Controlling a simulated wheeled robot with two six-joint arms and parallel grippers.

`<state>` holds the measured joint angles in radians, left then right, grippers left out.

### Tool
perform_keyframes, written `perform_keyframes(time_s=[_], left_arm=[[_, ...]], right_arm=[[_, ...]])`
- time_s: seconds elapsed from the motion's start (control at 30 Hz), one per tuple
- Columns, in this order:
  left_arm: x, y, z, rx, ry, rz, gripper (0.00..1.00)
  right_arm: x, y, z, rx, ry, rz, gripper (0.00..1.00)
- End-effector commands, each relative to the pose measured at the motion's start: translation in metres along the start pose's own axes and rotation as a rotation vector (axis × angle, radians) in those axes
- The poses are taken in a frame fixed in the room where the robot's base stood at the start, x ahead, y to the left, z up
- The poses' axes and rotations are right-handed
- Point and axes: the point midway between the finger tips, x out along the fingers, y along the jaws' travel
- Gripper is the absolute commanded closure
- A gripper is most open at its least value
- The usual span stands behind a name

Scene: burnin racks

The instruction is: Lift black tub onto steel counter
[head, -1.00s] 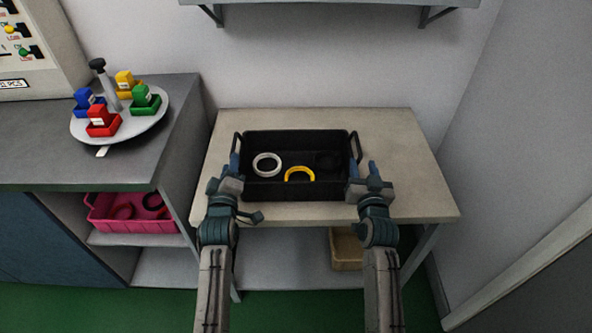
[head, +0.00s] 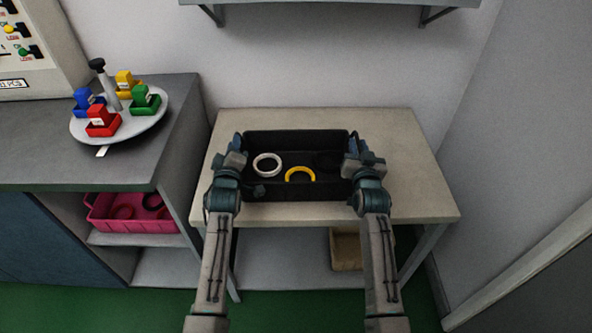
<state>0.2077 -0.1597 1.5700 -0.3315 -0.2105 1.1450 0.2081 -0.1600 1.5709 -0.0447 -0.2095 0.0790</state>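The black tub (head: 295,193) sits on the beige-topped table (head: 405,150). It holds a white ring (head: 267,164), a yellow ring (head: 300,175) and a dark ring that is hard to make out. My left gripper (head: 237,147) is at the tub's left end and my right gripper (head: 351,146) at its right end, each where a side handle is. The grippers cover the handles, so I cannot tell whether the fingers are closed on them. The grey steel counter (head: 55,160) stands to the left of the table.
A round white tray (head: 122,132) with red, blue, green and yellow holders stands on the counter. A pink bin (head: 130,222) is on the shelf below. A tan bin (head: 345,248) is under the table. A wall shelf (head: 330,3) hangs above. The counter's front part is clear.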

Motion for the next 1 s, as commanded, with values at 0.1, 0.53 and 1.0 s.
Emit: perform_keyframes(time_s=[0.1, 0.53, 1.0], left_arm=[[0.0001, 0.0008, -0.0002, -0.001, 0.001, 0.001, 1.0], [0.0002, 0.0022, 0.0007, -0.006, 0.0, 0.002, 1.0], [0.0003, 0.0032, 0.0016, -0.011, 0.0, 0.003, 1.0]], right_arm=[[-0.0001, -0.0002, 0.0, 0.001, 0.0, 0.0, 1.0], [-0.0002, -0.0016, 0.0004, 0.003, -0.001, -0.001, 1.0], [-0.0003, -0.0028, 0.0008, 0.006, -0.002, -0.001, 1.0]])
